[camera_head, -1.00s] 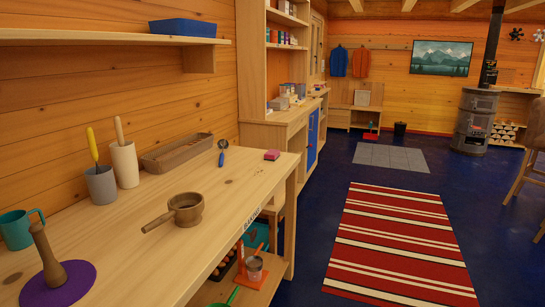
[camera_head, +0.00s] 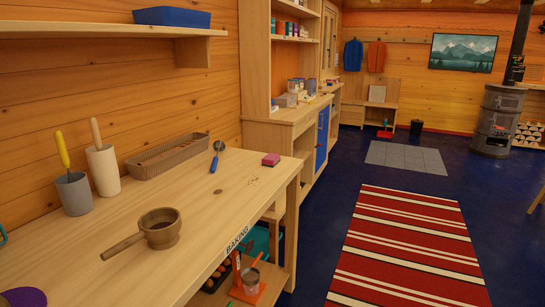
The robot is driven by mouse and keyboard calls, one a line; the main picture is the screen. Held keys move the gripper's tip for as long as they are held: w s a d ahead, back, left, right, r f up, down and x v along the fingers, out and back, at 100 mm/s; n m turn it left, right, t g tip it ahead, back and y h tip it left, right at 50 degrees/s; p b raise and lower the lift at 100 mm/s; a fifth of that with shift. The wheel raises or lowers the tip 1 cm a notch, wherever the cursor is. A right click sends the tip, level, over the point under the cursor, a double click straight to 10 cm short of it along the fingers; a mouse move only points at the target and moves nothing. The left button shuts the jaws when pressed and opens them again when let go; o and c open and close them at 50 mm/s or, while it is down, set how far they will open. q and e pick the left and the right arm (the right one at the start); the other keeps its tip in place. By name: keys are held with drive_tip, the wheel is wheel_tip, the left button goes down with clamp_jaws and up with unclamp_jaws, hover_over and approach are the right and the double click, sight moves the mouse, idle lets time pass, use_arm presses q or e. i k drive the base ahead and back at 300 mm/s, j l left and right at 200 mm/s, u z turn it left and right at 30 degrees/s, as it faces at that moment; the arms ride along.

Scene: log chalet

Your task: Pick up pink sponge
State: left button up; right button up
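The pink sponge (camera_head: 271,159) is a small block lying on the wooden baking counter (camera_head: 215,217), near its far right end. A blue-handled tool (camera_head: 216,156) lies to its left. Neither of my grippers shows in the head view, so whether they are open or shut is not visible. Nothing covers the sponge.
On the counter stand a wooden pan (camera_head: 159,228), a grey cup (camera_head: 73,193), a cream holder (camera_head: 103,170) and a long tray (camera_head: 168,157). A taller cabinet (camera_head: 265,137) stands beyond. Open floor and a striped rug (camera_head: 408,248) lie to the right.

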sight(271, 159)
drive_tip(key=i+l+u, duration=0.15)
drive_tip(key=i+l, duration=0.45)
drive_tip(key=i+l+u, duration=0.1)
drive_tip(key=i+l, duration=0.6)
drive_tip(key=i+l+u, duration=0.15)
drive_tip(key=i+l, duration=0.45)
drive_tip(key=l, duration=0.15)
